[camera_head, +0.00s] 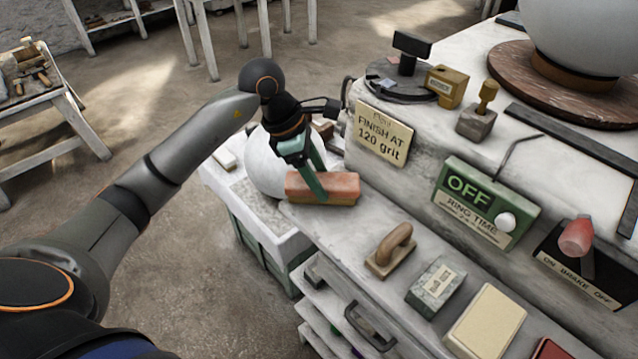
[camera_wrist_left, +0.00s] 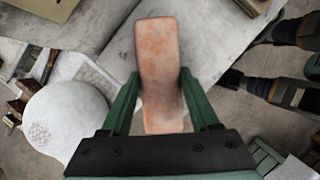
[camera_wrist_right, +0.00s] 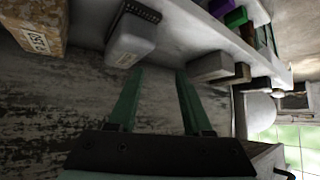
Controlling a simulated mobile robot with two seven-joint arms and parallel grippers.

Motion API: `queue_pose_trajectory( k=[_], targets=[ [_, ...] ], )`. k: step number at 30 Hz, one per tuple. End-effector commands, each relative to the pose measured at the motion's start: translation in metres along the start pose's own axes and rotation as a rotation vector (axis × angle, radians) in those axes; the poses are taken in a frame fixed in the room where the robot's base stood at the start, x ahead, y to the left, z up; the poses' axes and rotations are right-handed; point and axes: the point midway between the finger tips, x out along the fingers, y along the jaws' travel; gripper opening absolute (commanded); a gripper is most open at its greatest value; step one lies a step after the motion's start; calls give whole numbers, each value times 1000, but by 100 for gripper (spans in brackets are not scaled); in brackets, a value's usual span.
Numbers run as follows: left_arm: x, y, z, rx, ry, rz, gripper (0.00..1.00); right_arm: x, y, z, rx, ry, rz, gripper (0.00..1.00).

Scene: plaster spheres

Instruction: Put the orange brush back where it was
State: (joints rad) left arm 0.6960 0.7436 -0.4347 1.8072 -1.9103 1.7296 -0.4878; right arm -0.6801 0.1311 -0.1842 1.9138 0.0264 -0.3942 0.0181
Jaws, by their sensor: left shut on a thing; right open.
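The orange brush (camera_head: 335,188) shows as a brick-like, reddish-orange block; I see no bristles. My left gripper (camera_head: 315,192) points down and is shut on it near its left half in the head view. The block is over the far left end of the lower bench ledge (camera_head: 325,222); I cannot tell whether it touches the ledge. In the left wrist view the brush (camera_wrist_left: 160,75) is between the two green fingers of the left gripper (camera_wrist_left: 160,74). My right gripper (camera_wrist_right: 155,75) is open and empty in the right wrist view.
A white plaster sphere (camera_head: 268,165) stands just behind the held brush. Along the ledge lie a wooden-handled float (camera_head: 390,252), a grey labelled block (camera_head: 435,287) and a cream block (camera_head: 487,322). A "finish at 120 grit" sign (camera_head: 383,133) and a green OFF box (camera_head: 485,202) are on the bench.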

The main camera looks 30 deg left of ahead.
Motion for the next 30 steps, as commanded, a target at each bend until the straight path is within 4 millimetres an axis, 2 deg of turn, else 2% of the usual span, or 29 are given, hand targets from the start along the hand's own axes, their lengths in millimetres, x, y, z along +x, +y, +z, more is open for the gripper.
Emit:
queue_pose_trajectory(
  k=[11, 12, 18, 19, 26, 30],
  targets=[
    [5, 0, -2, 0, -1, 2, 0, 4, 0, 3, 0, 2, 0, 50],
    [3, 0, -2, 0, 0, 2, 66, 2, 0, 2, 0, 2, 0, 50],
    [3, 0, -2, 0, 0, 1, 89, 2, 0, 1, 0, 2, 0, 50],
    [3, 0, -2, 0, 0, 1, 92, 2, 0, 1, 0, 2, 0, 50],
    [3, 0, -1, 0, 0, 1, 92, 2, 0, 1, 0, 2, 0, 50],
    [-4, 0, 0, 0, 0, 3, 92, 0, 0, -1, 0, 3, 0, 50]
  ],
)
